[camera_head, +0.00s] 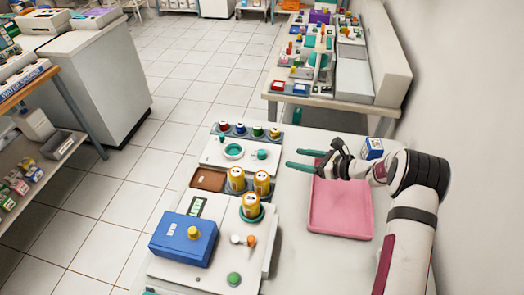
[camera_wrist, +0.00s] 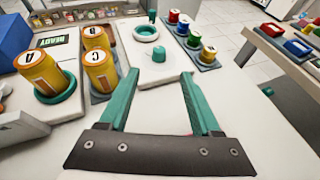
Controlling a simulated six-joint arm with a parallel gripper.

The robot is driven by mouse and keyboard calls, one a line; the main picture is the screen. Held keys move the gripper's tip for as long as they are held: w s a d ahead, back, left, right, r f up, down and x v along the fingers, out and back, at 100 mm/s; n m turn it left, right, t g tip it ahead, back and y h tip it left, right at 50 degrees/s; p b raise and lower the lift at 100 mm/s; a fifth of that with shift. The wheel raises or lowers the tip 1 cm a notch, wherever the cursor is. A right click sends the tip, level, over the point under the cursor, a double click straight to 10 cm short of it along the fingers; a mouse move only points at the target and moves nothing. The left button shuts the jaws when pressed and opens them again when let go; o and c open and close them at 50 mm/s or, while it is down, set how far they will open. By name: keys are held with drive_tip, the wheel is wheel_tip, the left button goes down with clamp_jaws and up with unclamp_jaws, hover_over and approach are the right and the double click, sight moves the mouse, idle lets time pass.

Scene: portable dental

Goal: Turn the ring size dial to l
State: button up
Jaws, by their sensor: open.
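A small teal knob (camera_head: 262,154) stands on the white panel (camera_head: 212,158) beside a teal ring (camera_head: 233,151). It is probably the ring size dial, but I can read no letters around it. In the wrist view the knob (camera_wrist: 158,54) sits just beyond the fingertips, roughly centred between them, with the ring (camera_wrist: 147,32) behind it. My gripper (camera_head: 289,158) is open and empty, to the right of the knob and apart from it. Its two teal fingers (camera_wrist: 160,76) point toward the knob.
Yellow lettered cans (camera_head: 262,184) stand left of the gripper in the wrist view. Several coloured spools (camera_head: 241,129) line the panel's far edge. A blue box (camera_head: 183,239) with a yellow knob, a pink tray (camera_head: 340,228) and a small blue-and-white box (camera_head: 373,148) are nearby.

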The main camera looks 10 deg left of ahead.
sight(262, 151)
drive_tip(key=x, duration=1.4)
drive_tip(key=shift+w+a+f, duration=0.1)
drive_tip(key=shift+a+f, duration=0.15)
drive_tip(key=shift+a, duration=0.05)
clamp_jaws()
